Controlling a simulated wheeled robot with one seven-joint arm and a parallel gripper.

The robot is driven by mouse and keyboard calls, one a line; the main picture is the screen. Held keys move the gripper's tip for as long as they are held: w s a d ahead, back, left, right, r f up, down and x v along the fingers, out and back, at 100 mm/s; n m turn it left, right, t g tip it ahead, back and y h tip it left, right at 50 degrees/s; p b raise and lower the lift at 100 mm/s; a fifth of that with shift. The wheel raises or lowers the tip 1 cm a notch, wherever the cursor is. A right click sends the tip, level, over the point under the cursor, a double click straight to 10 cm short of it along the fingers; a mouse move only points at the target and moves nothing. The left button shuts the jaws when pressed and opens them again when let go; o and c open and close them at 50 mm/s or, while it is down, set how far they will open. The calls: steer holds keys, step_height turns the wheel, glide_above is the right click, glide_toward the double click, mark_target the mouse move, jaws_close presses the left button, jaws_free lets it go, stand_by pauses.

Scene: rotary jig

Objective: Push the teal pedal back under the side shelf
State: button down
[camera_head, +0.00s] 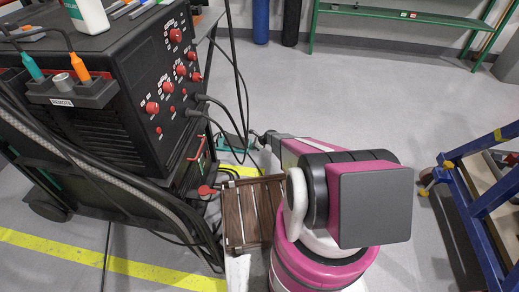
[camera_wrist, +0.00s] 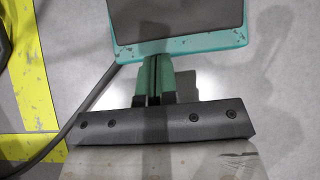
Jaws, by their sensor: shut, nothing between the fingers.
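The teal pedal (camera_head: 236,143) lies on the floor beside the welding cart, partly hidden by cables and my arm. In the wrist view the pedal (camera_wrist: 232,42) fills the top middle, with a dark grey tread and a scuffed teal rim. My gripper (camera_wrist: 155,60) is shut and empty, its tips at the pedal's near edge; I cannot tell if they touch it. In the head view my gripper (camera_head: 256,135) is small beside the pedal. The slatted brown side shelf (camera_head: 233,215) is below the pedal in the picture, partly covered by my arm.
The black welding machine (camera_head: 125,100) on its cart stands at left, with hoses hanging down its side. A cable (camera_wrist: 85,115) runs from near the pedal. A blue-framed stand (camera_head: 470,205) is at right. Open floor (camera_head: 340,90) lies beyond the pedal.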

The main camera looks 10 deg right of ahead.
mark_target(236, 143)
steer(key=w+a, duration=0.1)
steer(key=a, duration=0.4)
steer(key=w+a, duration=0.2)
steer(key=a, duration=0.4)
steer(key=w+a, duration=0.2)
steer(key=a, duration=0.3)
steer(key=shift+w+a, duration=0.2)
steer(key=shift+a, duration=0.05)
steer(key=shift+s+d, duration=0.15)
steer(key=shift+d, duration=0.25)
steer(key=d, duration=0.1)
steer(key=s+d, duration=0.1)
steer(key=d+r, duration=0.1)
steer(key=d, duration=0.1)
steer(key=shift+s, duration=0.2)
steer(key=v, duration=0.8)
steer(key=shift+d+r, duration=0.2)
steer(key=shift+r, duration=0.1)
